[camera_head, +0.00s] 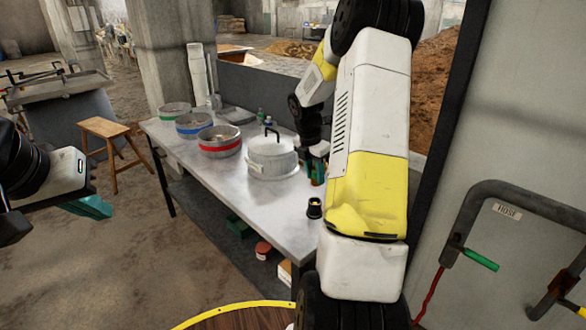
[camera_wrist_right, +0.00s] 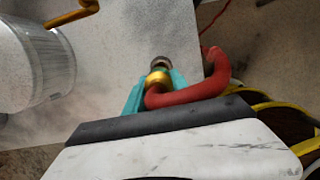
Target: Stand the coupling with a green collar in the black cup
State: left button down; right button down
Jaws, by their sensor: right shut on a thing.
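A small black cup (camera_head: 314,208) stands on the metal table near its right end, in the head view. My right gripper (camera_head: 317,168) is above the table, behind the cup and to the right of the pot, partly hidden by my arm. In the right wrist view my right gripper (camera_wrist_right: 157,82) has its teal fingers shut on a brass coupling (camera_wrist_right: 158,78) with a dark end and a curved red hose or handle.
A lidded metal pot (camera_head: 272,160) stands close left of my right gripper. Bowls with red (camera_head: 219,142), blue (camera_head: 193,125) and green (camera_head: 174,109) bands stand farther left. Small bottles (camera_head: 261,115) stand behind. The table's front (camera_head: 235,200) is clear. A wooden stool (camera_head: 104,128) stands left.

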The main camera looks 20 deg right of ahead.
jog(key=shift+f, duration=2.7)
jog(key=shift+f, duration=1.25)
